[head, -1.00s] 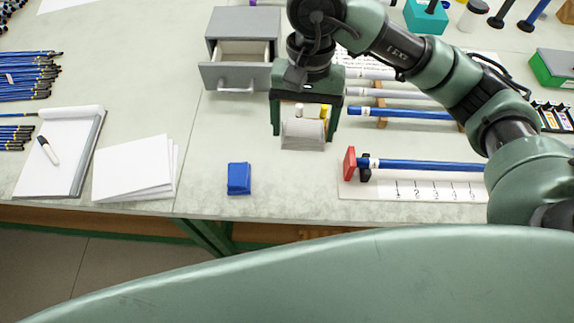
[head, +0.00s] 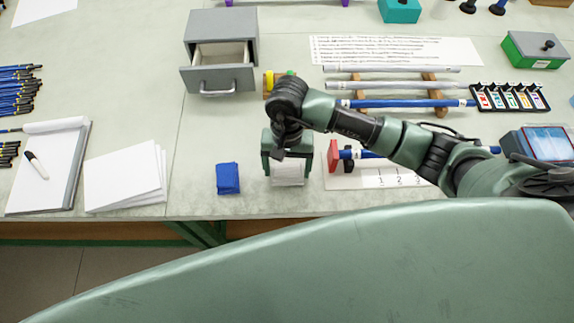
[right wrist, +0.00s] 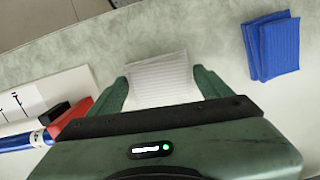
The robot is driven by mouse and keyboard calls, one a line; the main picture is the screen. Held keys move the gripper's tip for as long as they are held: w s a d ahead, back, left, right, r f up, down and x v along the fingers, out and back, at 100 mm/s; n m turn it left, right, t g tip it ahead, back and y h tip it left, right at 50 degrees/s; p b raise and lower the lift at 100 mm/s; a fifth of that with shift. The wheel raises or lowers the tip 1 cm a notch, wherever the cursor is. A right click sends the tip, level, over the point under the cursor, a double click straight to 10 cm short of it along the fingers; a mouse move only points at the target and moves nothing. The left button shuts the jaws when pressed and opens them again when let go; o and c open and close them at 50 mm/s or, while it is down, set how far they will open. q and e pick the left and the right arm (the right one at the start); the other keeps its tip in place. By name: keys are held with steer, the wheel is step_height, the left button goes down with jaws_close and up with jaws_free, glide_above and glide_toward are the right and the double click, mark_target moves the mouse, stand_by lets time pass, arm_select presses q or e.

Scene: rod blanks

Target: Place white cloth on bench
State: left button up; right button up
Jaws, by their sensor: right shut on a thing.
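The white cloth (head: 288,174) is a small folded, ribbed pad between the fingers of my right gripper (head: 287,168), near the bench's front edge. In the right wrist view the white cloth (right wrist: 160,80) spans the gap between both green fingers of the right gripper (right wrist: 160,88), which is shut on it. The cloth is low over the bench (head: 240,125); I cannot tell whether it touches the top. A folded blue cloth (head: 228,178) lies just left of it, also seen in the right wrist view (right wrist: 272,47). My left gripper is not in view.
A red stop (head: 333,156) with a blue rod and numbered scale (head: 390,178) stands close right of the gripper. A grey drawer box (head: 220,50) is behind. White papers (head: 125,178) lie left. Bench between papers and blue cloth is clear.

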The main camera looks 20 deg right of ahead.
mark_target(287, 164)
steer(key=shift+f, duration=0.2)
steer(key=shift+f+b, duration=0.2)
steer(key=shift+b, duration=0.1)
steer(key=o, duration=1.4)
steer(key=shift+r, duration=0.1)
steer(key=shift+r+p, duration=0.2)
steer(key=shift+p, duration=0.15)
steer(key=shift+w+r, duration=0.1)
steer(key=shift+r, duration=0.2)
step_height(287, 164, up, 11)
steer(key=w+b, duration=0.1)
steer(key=b, duration=0.2)
steer(key=shift+d, duration=0.25)
